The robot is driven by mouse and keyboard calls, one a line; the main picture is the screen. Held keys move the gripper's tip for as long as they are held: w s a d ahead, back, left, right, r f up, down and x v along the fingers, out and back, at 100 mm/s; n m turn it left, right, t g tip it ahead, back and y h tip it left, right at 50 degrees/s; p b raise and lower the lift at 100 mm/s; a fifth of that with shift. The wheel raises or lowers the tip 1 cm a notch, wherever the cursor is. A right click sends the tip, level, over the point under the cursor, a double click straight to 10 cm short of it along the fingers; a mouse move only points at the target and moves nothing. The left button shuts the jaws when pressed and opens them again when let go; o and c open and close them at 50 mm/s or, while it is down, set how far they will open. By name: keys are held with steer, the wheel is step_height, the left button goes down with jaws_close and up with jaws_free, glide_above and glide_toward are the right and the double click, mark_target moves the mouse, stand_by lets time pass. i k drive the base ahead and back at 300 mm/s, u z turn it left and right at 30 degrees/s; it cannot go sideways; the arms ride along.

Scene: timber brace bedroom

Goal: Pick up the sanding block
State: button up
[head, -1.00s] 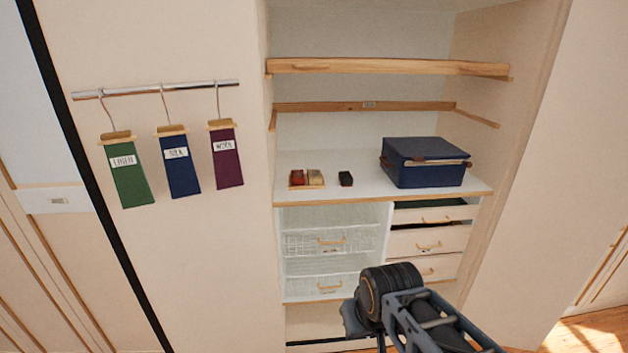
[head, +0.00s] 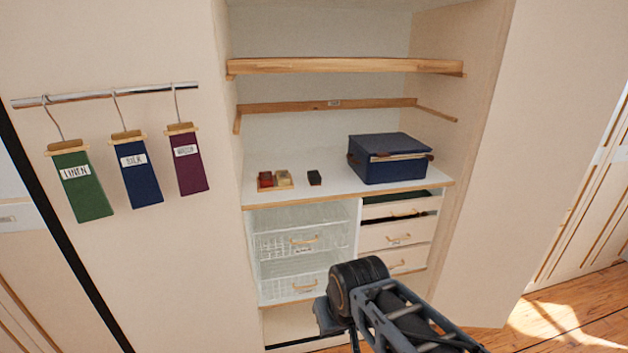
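A small dark block (head: 314,177) lies alone on the white counter (head: 330,195) inside the closet alcove; it looks like the sanding block, but its surface is too small to tell for sure. Just left of it, a reddish block (head: 265,180) and a tan block (head: 284,178) sit side by side in what looks like a shallow wooden holder. My arm shows at the bottom centre, in front of and below the counter, well apart from the blocks. My gripper's fingers are not in view.
A navy fabric box (head: 390,160) stands on the counter's right. A wooden-edged shelf (head: 345,66) crosses above. Wire baskets (head: 303,242) and drawers (head: 398,238) are below. Green, blue and purple fabric samples (head: 138,175) hang from a rail at left. The counter around the dark block is clear.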

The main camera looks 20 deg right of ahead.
mark_target(314, 178)
steer(key=z, duration=0.55)
steer(key=i, duration=1.1)
steer(key=z, duration=0.1)
